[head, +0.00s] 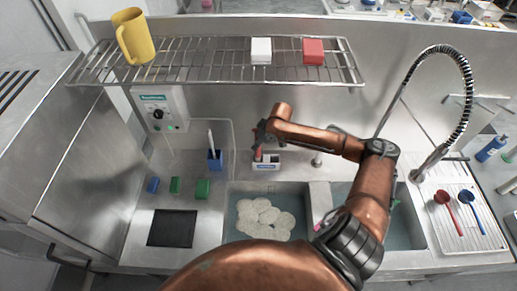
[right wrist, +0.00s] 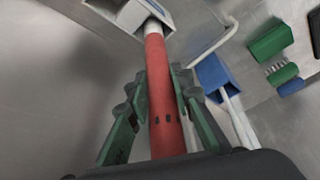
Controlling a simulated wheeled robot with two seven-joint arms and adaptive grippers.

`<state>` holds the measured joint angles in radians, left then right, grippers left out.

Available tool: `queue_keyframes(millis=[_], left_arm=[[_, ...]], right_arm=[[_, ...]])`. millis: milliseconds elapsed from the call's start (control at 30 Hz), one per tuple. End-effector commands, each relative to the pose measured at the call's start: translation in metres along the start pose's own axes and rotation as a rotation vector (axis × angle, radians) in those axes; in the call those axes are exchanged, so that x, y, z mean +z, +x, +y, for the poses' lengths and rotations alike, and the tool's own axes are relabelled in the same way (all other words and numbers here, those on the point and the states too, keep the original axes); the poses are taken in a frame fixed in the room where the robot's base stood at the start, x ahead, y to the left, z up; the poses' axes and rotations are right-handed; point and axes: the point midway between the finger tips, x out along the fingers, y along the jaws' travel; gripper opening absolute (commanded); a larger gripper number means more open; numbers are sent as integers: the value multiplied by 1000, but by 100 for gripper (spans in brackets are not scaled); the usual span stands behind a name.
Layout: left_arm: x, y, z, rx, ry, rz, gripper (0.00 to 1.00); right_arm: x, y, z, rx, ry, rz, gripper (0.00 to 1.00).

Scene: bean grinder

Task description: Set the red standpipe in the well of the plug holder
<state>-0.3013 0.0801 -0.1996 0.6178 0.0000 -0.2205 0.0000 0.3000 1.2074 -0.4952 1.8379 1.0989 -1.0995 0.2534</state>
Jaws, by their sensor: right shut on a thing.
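The red standpipe (right wrist: 158,85) runs lengthwise through the right wrist view, with a white end section (right wrist: 151,28). My right gripper (right wrist: 152,95) is shut on it, green fingers on both sides. The white end meets the dark opening of the white plug holder (right wrist: 129,15); I cannot tell how deep it sits. In the head view the plug holder (head: 266,166) stands on the counter behind the sink, and the red standpipe (head: 258,153) shows over its left part, below my right gripper (head: 260,138). My left gripper is not in view.
Blue and green blocks (head: 175,185) lie further left. A sink (head: 238,200) with pale discs is in front. A wire shelf (head: 200,68) hangs above.

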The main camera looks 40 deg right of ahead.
Motion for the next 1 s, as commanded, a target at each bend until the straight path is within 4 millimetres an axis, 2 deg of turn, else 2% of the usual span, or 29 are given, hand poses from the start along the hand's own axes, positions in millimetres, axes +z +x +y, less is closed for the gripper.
queue_keyframes(millis=[200, 567, 600, 833, 1000], left_arm=[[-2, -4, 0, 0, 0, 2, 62], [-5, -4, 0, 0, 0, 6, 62], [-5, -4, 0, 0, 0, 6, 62], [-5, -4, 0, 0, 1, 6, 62], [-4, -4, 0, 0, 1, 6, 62]], right_arm=[[10, 26, 0, -1, 1, 0, 0], [12, 31, -1, 0, 0, 0, 0], [13, 32, -1, -1, 0, -1, 22], [13, 32, -1, -1, 0, -1, 38], [13, 32, 0, 0, 0, -1, 38]])
